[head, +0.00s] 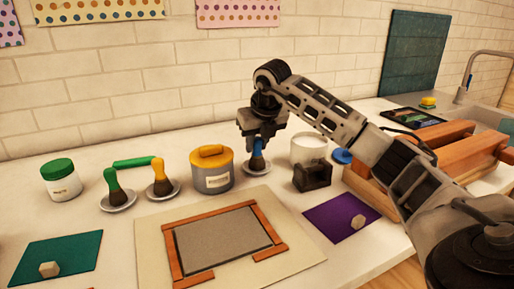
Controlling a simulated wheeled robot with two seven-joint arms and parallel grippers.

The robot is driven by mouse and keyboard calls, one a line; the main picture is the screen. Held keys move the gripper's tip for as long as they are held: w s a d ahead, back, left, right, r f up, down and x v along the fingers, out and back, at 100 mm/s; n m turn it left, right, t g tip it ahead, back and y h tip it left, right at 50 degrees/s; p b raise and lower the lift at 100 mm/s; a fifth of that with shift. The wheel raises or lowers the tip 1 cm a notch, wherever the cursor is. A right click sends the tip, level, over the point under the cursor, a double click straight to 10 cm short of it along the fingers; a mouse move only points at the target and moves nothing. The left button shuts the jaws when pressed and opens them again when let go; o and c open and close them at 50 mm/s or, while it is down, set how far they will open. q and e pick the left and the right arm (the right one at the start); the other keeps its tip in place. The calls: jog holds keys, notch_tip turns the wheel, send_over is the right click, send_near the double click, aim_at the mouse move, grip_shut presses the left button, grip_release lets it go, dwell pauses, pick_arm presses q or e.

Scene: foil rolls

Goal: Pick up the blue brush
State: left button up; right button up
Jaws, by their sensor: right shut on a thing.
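The blue brush (257,162) stands upright, bristles down, over a small round metal dish (256,189) behind the framed board. My right gripper (259,142) points down from above and is shut on the brush's blue handle, hiding its top. I cannot tell whether the bristles touch the dish. A green brush (112,182) and a yellow brush (159,171) stand on similar dishes to the left. My left gripper is out of view.
A grey can (212,180) with a yellow lid stands close left of the blue brush. A black holder (312,175) and white cup (307,149) stand close right. A green-lidded jar (61,179) is far left. A wood-framed board (302,256) lies in front.

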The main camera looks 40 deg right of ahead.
jog(key=shift+r, duration=0.4)
notch_tip(320, 180, up, 3)
jog(key=shift+f, duration=0.15)
jog(key=s+a+r, duration=0.5)
jog(key=s+r, duration=0.4)
jog(key=s, duration=0.4)
jog(key=shift+a+r, duration=0.15)
jog(key=shift+a, duration=0.05)
